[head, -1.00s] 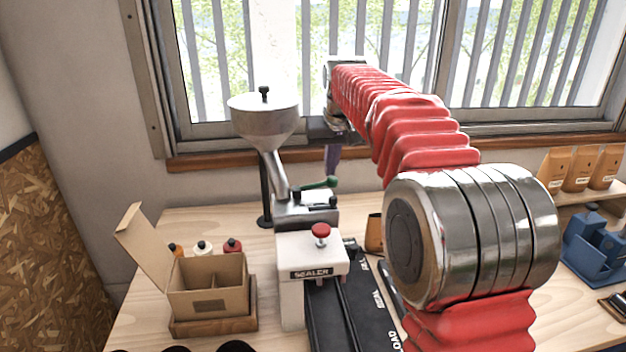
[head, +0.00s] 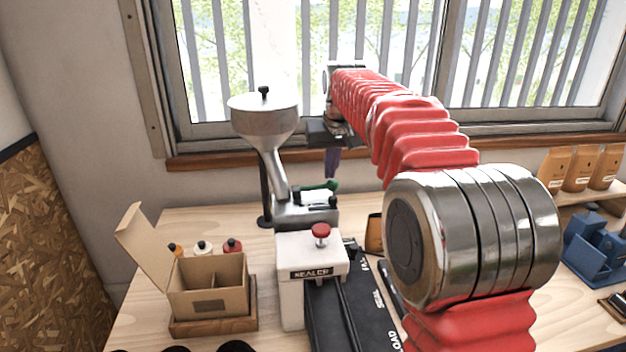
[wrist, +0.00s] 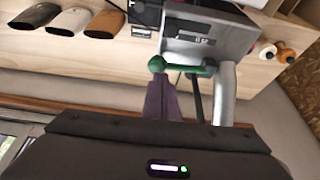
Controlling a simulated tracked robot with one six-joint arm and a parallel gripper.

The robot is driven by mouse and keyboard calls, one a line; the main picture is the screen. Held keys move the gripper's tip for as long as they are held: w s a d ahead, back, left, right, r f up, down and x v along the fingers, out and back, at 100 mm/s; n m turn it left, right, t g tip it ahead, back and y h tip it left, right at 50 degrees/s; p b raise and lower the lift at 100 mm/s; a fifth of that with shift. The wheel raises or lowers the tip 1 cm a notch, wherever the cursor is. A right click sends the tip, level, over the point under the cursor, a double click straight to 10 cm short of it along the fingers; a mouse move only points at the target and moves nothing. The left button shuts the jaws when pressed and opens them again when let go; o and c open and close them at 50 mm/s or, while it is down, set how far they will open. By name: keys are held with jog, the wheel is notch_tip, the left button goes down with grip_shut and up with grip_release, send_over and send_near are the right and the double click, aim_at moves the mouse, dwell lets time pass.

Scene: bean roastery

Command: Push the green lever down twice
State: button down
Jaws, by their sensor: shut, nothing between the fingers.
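My gripper (head: 332,165) is shut and empty, pointing down just above the knob. In the wrist view my gripper's purple-grey fingers (wrist: 163,97) are together right by the knob. I cannot tell whether the fingertips touch it.
A white sealer (head: 310,262) with a red button stands in front of the machine. An open cardboard box (head: 205,288) and several small bottles are on the left. Brown bags (head: 580,168) and a blue holder (head: 590,250) are on the right. The window is behind.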

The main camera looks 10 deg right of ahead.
aim_at(330, 183)
jog(key=shift+r, duration=2.75)
jog(key=shift+s+r, duration=0.1)
jog(key=shift+s, duration=0.2)
jog(key=s+f, duration=0.3)
jog(key=s, duration=1.2)
jog(key=s+f, duration=0.4)
jog(key=s, duration=1.1)
jog(key=s+f+t, duration=0.1)
jog(key=s+f, duration=0.7)
jog(key=s, duration=0.1)
jog(key=shift+a+f, duration=0.2)
jog(key=shift+f, duration=0.1)
jog(key=shift+s+a, duration=0.1)
jog(key=shift+a, duration=0.05)
